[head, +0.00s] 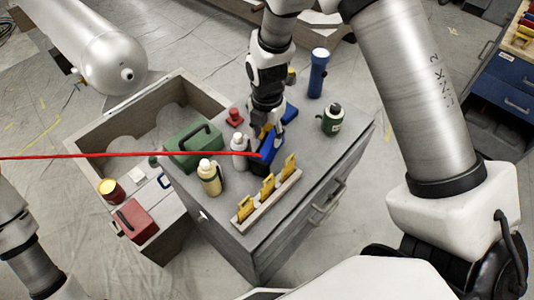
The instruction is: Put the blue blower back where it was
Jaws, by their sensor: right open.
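The blue blower (268,150) is on the grey cabinet top, directly below my right gripper and partly hidden by it. Another blue part shows just behind the gripper (290,112); I cannot tell whether it belongs to the same thing. My right gripper (267,132) points down at the blower with its jaws open; whether the fingers touch it cannot be told. My left arm shows at the lower left, its gripper out of the picture.
A thin red line (120,156) crosses to the blower.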

